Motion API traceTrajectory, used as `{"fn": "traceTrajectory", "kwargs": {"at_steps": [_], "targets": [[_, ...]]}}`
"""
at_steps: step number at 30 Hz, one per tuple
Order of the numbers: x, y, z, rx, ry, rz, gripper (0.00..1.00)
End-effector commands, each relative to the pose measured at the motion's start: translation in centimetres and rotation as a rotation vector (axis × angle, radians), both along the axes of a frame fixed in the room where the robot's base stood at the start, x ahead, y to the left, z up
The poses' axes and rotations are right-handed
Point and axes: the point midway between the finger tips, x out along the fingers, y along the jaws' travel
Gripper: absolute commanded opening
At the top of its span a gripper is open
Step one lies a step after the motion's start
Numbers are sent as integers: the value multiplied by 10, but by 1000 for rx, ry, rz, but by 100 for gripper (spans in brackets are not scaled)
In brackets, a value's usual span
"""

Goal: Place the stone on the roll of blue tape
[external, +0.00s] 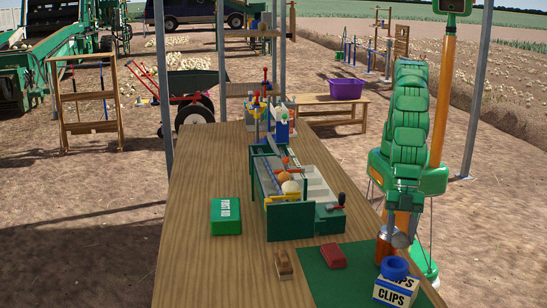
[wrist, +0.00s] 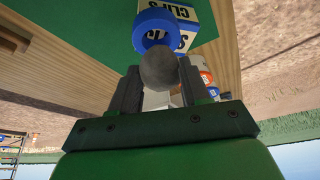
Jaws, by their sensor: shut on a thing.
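The stone (wrist: 159,68) is a grey rounded lump between the fingers of my gripper (wrist: 160,90) in the wrist view. My gripper is shut on it. In the external view the stone (external: 401,240) shows small and grey at the end of my arm. The roll of blue tape (external: 394,267) lies on top of a white and blue CLIPS box (external: 396,291) at the table's near right corner. The stone is just above the tape in the external view; I cannot tell whether they touch. In the wrist view the stone partly overlaps the tape (wrist: 155,30).
An orange-brown can (external: 384,248) stands close beside the box. A red block (external: 333,255) sits on the green mat (external: 335,280). A brush (external: 284,264), a green box (external: 226,216) and an elevator model (external: 290,215) stand farther left on the wooden table (external: 190,230).

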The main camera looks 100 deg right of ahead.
Motion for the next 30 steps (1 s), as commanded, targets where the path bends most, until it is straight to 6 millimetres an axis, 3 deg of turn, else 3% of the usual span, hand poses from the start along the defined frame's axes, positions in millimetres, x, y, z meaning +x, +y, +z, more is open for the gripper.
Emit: {"fn": "traceTrajectory", "kwargs": {"at_steps": [13, 21, 30], "targets": [[6, 12, -17, -1, 0, 0, 5], [6, 11, -46, -2, 1, 0, 5], [7, 11, -48, -1, 0, 0, 5]]}}
